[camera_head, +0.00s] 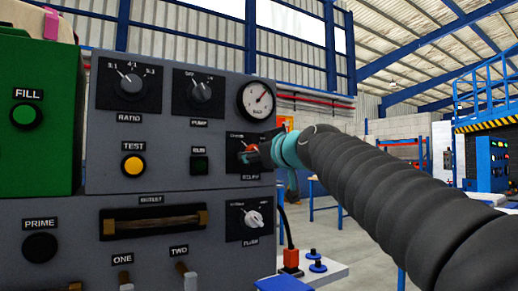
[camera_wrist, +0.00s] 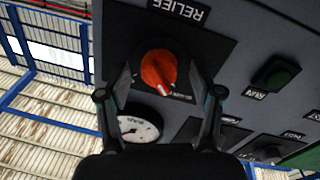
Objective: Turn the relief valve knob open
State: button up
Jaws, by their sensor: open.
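The relief valve knob is orange-red with a white pointer line. In the wrist view the knob (camera_wrist: 157,68) sits on a dark plate (camera_wrist: 125,35) under an upside-down RELIEF label, its white mark pointing down and slightly right in the picture. In the head view the knob (camera_head: 249,147) is partly hidden behind my gripper (camera_head: 262,153), which is up close to the panel. In the wrist view the fingers of my gripper (camera_wrist: 161,76) are open, one on each side of the knob, with visible gaps. Contact with the knob is not seen.
The grey panel (camera_head: 140,186) also carries a round gauge (camera_head: 257,99) above the knob, a white flush knob (camera_head: 253,218) below, and a dark RUN button (camera_head: 199,164) to the left. Several other knobs and switches are farther left.

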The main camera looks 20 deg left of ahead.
jog(key=shift+w+a, duration=0.15)
jog(key=c, duration=1.2)
jog(key=shift+o, duration=0.2)
